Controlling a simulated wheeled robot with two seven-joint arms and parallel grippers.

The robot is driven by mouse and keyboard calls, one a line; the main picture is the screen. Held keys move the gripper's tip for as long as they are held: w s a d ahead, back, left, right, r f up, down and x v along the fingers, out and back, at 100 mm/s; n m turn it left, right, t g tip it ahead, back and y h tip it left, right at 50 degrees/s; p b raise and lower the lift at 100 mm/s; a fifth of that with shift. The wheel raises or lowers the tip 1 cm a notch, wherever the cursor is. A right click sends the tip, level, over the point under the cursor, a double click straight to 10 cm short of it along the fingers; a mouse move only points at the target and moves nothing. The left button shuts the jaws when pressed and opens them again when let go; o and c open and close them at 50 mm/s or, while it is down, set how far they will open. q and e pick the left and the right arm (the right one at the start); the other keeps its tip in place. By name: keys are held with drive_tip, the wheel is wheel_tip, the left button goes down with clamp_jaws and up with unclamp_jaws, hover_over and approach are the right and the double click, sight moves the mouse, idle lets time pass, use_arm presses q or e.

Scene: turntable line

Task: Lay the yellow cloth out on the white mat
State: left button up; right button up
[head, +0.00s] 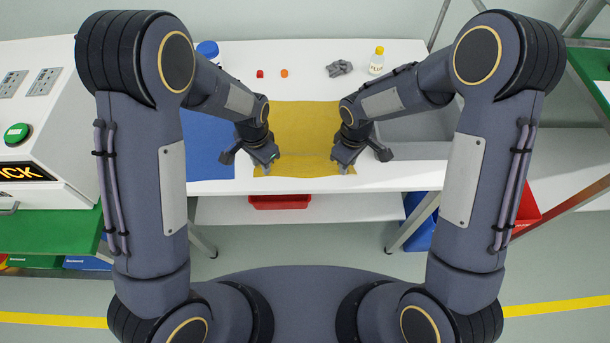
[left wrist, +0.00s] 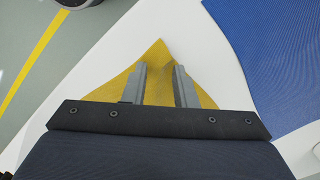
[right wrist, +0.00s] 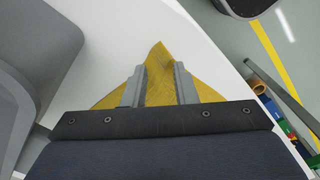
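The yellow cloth (head: 305,135) lies spread on the white table, its near edge close to the table's front edge. I cannot tell a white mat apart from the white tabletop. My left gripper (head: 268,167) is at the cloth's near left corner. In the left wrist view its fingers (left wrist: 159,70) stand apart, with the creased corner of the cloth (left wrist: 157,60) between and beyond them. My right gripper (head: 346,165) is at the near right corner. In the right wrist view its fingers (right wrist: 160,68) stand apart around a raised fold of the cloth (right wrist: 157,58).
A blue mat (head: 205,150) lies left of the cloth. A grey tray (head: 420,128) is to the right. A red and an orange piece (head: 284,73), a crumpled grey rag (head: 339,68) and a yellow-capped bottle (head: 377,62) stand along the back.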

use_arm(q)
clamp_jaws()
use_arm(e)
clamp_jaws()
